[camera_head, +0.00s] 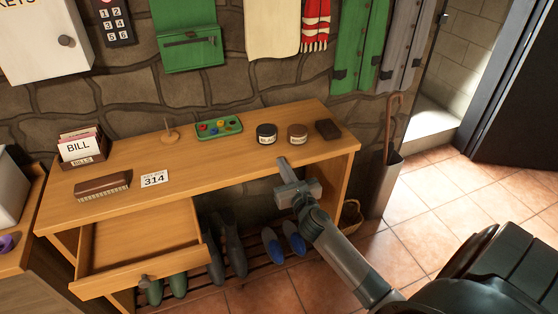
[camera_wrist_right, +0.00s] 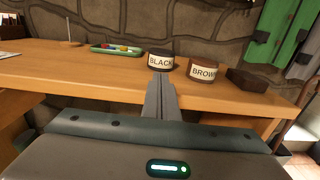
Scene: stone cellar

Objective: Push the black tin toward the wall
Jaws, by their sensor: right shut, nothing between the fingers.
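The black tin (camera_head: 266,134) is a small round tin with a dark lid, standing upright on the wooden table (camera_head: 225,160) near the stone wall. In the right wrist view it carries a label reading BLACK (camera_wrist_right: 160,61). My right gripper (camera_head: 283,163) is shut and empty, at the table's front side and pointing toward the tin. In the right wrist view its closed fingertips (camera_wrist_right: 161,78) overlap the tin's lower edge; whether they touch it I cannot tell. My left gripper does not show.
The brown tin (camera_head: 298,133) stands just right of the black tin, with a dark block (camera_head: 328,129) beyond it. A green tray (camera_head: 219,127) with colored pieces is to the left. A drawer (camera_head: 140,250) stands open at the front left. Some table shows behind the black tin.

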